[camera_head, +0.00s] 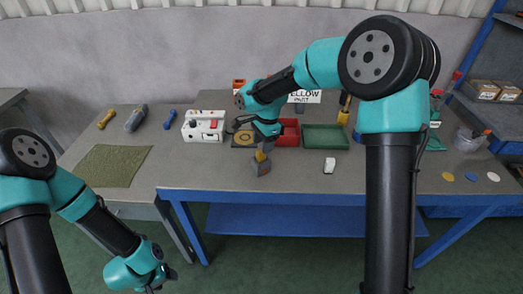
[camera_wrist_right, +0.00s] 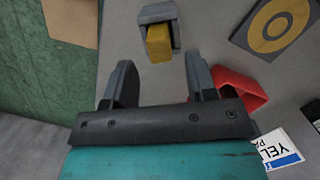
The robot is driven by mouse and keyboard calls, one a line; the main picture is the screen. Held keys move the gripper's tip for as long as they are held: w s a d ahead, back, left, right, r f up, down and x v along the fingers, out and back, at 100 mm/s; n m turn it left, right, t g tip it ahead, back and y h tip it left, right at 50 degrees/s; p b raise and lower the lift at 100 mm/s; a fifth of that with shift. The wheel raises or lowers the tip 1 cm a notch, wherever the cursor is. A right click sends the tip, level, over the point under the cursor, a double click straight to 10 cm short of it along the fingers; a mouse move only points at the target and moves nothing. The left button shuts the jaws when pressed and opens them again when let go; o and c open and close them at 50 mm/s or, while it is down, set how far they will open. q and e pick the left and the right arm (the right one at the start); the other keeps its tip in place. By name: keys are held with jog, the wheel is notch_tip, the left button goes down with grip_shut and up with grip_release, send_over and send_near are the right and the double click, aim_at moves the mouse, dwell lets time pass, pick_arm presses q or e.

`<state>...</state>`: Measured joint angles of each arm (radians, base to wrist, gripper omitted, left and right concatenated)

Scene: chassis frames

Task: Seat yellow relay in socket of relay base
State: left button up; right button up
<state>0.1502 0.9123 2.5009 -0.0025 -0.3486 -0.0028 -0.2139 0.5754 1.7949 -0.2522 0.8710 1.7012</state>
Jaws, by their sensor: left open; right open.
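The yellow relay (camera_wrist_right: 159,43) is a small block at the grey relay base (camera_wrist_right: 157,13), between the base's side walls in the right wrist view. I cannot tell how deep it sits. My left gripper (camera_head: 160,284) is open, low at the bottom left, off the table.
A dark plate with a yellow ring (camera_wrist_right: 272,25) lies near the base. A red tray (camera_head: 289,138), green tray (camera_head: 326,137) and white box (camera_head: 203,126) stand behind. A small white item (camera_head: 329,165) lies right of the base. The table's front is mostly clear.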

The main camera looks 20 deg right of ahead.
notch_tip(320, 180, up, 8)
jog(key=d, duration=0.1)
jog(key=shift+w+f, duration=0.15)
jog(key=shift+f, duration=0.05)
jog(key=shift+d+f, duration=0.1)
dwell(0.3)
